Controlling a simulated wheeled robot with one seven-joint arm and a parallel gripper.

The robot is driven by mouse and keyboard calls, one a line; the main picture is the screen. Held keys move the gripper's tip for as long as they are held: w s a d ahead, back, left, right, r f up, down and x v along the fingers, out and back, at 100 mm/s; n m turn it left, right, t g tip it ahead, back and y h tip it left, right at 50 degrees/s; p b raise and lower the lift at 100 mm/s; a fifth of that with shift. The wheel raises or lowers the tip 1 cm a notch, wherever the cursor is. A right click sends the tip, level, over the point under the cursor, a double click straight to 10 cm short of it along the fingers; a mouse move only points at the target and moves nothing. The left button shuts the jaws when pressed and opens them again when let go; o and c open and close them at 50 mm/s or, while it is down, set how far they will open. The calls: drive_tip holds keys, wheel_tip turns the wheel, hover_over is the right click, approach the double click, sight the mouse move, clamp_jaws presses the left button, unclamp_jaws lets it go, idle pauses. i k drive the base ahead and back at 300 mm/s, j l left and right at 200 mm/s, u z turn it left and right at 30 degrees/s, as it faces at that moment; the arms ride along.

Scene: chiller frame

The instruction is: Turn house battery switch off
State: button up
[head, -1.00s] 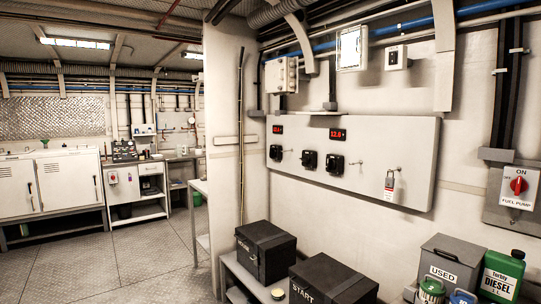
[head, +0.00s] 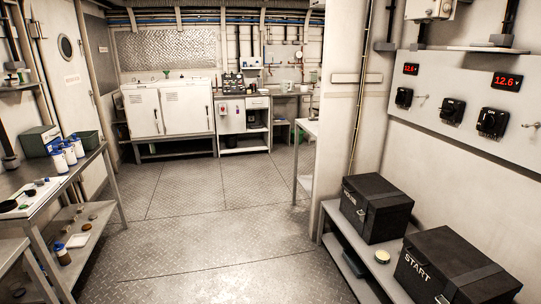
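A pale wall panel (head: 465,70) is at the right edge of the head view, cut off by the frame. It carries three black rotary-type switches: left (head: 404,97), middle (head: 452,110) and right (head: 493,122). Two red digital displays sit above them; the right display (head: 507,82) reads 12.6 and the left display (head: 410,69) is too small to read surely. I see no readable label showing which switch is the house one, and their on or off positions are unclear. A black battery box (head: 375,215) marked HOUSE stands below the panel. My gripper is not in view.
A second black box (head: 458,268) marked START stands nearer on the low bench (head: 345,262) under the panel. A workbench (head: 95,160) with bottles runs along the left. White cabinets (head: 170,107) stand at the back. The metal floor (head: 210,235) between is clear.

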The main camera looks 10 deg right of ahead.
sight(400, 96)
drive_tip(key=i+j, duration=0.1)
drive_tip(key=i, duration=1.8)
drive_tip(key=l+z, duration=0.05)
